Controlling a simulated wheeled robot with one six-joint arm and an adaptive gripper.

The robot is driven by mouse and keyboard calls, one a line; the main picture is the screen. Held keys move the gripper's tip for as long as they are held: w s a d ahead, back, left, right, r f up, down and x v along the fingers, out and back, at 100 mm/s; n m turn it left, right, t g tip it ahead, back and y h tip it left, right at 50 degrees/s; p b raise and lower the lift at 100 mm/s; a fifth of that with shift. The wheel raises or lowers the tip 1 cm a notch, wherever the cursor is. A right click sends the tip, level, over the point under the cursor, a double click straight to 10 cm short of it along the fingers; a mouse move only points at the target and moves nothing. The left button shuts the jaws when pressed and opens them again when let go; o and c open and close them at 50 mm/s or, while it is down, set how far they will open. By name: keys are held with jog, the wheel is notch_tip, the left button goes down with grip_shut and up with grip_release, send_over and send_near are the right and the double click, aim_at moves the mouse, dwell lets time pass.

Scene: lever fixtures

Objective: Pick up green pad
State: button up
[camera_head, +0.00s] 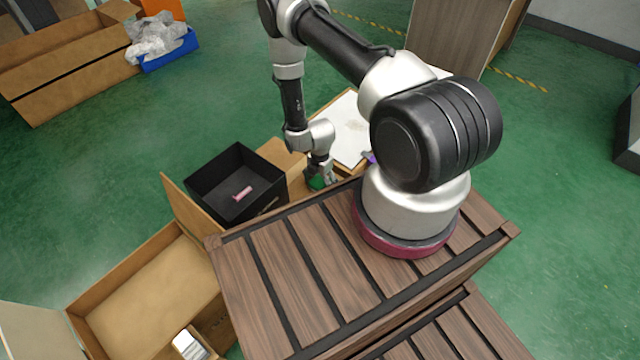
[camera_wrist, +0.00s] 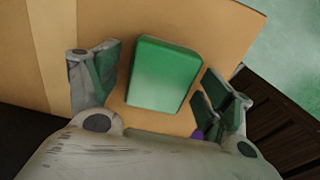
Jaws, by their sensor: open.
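The green pad (camera_wrist: 164,75) is a rounded rectangular block on a tan cardboard surface. In the wrist view it sits between the two fingers of my gripper (camera_wrist: 160,85), with a gap on each side. In the head view my gripper (camera_head: 318,178) points down beyond the slatted wooden top, and a bit of the green pad (camera_head: 317,184) shows at its fingertips. My gripper is open. I cannot tell the height between fingers and cardboard.
A black box (camera_head: 238,186) holding a pink item (camera_head: 242,193) stands left of my gripper. The slatted wooden top (camera_head: 300,260) is close on the near side. A purple item (camera_wrist: 197,134) lies near the right finger. An open cardboard box (camera_head: 140,285) stands lower left.

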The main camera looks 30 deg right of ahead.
jog(key=c, duration=1.1)
